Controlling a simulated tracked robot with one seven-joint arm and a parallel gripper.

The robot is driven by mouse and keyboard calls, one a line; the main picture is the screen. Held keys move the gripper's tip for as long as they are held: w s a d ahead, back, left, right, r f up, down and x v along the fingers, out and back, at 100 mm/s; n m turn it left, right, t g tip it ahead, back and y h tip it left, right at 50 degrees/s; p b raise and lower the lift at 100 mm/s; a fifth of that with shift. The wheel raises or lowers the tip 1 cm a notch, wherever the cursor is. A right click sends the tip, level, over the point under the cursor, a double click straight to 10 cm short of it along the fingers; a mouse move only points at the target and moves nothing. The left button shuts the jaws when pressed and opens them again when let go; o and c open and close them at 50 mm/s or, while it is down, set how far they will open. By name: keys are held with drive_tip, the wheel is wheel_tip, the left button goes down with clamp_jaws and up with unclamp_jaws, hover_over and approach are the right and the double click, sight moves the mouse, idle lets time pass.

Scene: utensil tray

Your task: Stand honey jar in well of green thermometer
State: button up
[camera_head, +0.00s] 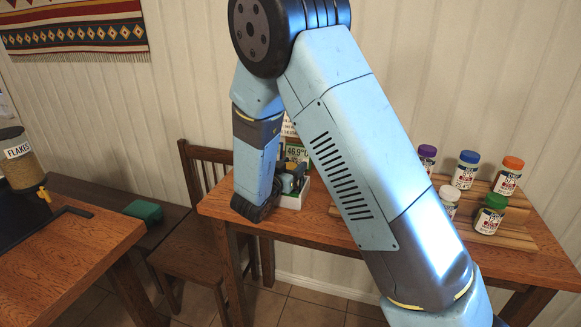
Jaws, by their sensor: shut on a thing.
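A green-framed thermometer display (297,153) reading about 46.9 stands at the back of the middle table, partly covered by my arm. My gripper (288,182) is low over this tray, just in front of the display. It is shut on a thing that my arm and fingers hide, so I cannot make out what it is. I cannot pick out a honey jar. Whether the held thing touches the tray cannot be seen.
On the right, a stepped wooden rack (500,228) carries several jars with purple, blue, orange, white and green lids. My arm crosses above the table (330,225). A wooden chair (190,255) stands left of it. A FLAKES container (20,165) is at far left.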

drive_tip(key=o, duration=1.2)
drive_tip(key=v, duration=1.2)
